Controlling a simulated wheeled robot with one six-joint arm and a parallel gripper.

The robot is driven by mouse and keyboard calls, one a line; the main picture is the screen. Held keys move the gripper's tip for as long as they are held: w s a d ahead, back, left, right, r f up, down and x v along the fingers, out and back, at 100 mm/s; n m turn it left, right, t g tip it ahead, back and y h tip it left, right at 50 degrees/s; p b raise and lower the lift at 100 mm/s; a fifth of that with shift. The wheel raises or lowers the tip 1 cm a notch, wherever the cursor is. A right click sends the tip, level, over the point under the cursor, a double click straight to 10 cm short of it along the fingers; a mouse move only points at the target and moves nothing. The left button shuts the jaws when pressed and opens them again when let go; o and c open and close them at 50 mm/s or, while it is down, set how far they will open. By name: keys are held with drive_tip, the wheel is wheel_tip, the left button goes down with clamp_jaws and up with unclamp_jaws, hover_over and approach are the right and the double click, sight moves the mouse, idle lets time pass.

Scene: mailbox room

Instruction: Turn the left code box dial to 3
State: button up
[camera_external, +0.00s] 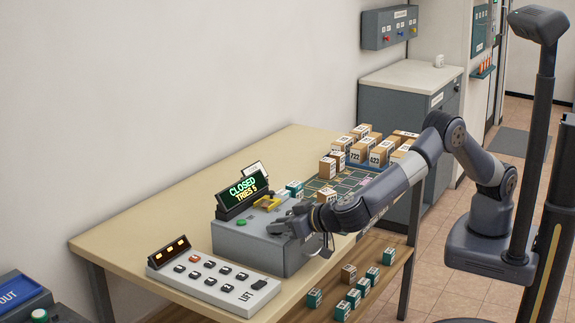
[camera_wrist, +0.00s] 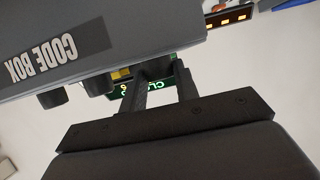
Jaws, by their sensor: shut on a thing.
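The grey code box (camera_external: 262,258) stands on the table with a black display (camera_external: 243,193) at its back reading "CLOSED" and "TRIES 5". In the wrist view the code box (camera_wrist: 150,25) appears upside down with its "CODE BOX" label. Two dark dials show free, one at the far left (camera_wrist: 52,97) and a middle one (camera_wrist: 97,84). My gripper (camera_wrist: 160,82) is shut on the third dial (camera_wrist: 155,68), at the right of that picture, which is the left code box dial. My gripper (camera_external: 282,227) hides the dials in the external view. Their settings cannot be read.
A white keypad panel (camera_external: 213,283) marked "LIFT" stands on the table in front of the box. Numbered cartons (camera_external: 358,153) and a green grid mat (camera_external: 345,180) lie beyond it. Teal blocks (camera_external: 343,310) sit on the lower shelf. The table's left rear is clear.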

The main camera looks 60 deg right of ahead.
drive_tip(key=shift+f+n+y+b, duration=0.25)
drive_tip(key=shift+n+y+b, duration=0.2)
drive_tip(key=shift+b, duration=1.1)
drive_tip(key=shift+c, duration=0.2)
drive_tip(key=y+b, duration=0.1)
drive_tip(key=b, duration=0.1)
drive_tip(key=shift+d+f+n+b, duration=0.1)
drive_tip(key=shift+d+n+b, duration=0.05)
drive_tip(key=shift+n+b, duration=0.2)
drive_tip(key=n+y+b, duration=0.2)
drive_tip(key=b, duration=0.3)
drive_tip(key=shift+d+g+y, duration=0.15)
drive_tip(key=shift+g+y, duration=0.1)
drive_tip(key=shift+g, duration=0.15)
drive_tip(key=n+y+b, duration=0.1)
drive_tip(key=n+g+y+b, duration=0.1)
drive_tip(key=shift+w+d+r+b, duration=0.15)
drive_tip(key=shift+r+b, duration=0.15)
drive_tip(key=shift+b, duration=0.05)
drive_tip(key=shift+r+n+g+y, duration=0.1)
drive_tip(key=shift+n+g+y, duration=0.4)
drive_tip(key=shift+n+y, duration=0.7)
drive_tip(key=o, duration=1)
drive_tip(key=shift+c, duration=0.2)
drive_tip(key=shift+d, duration=0.1)
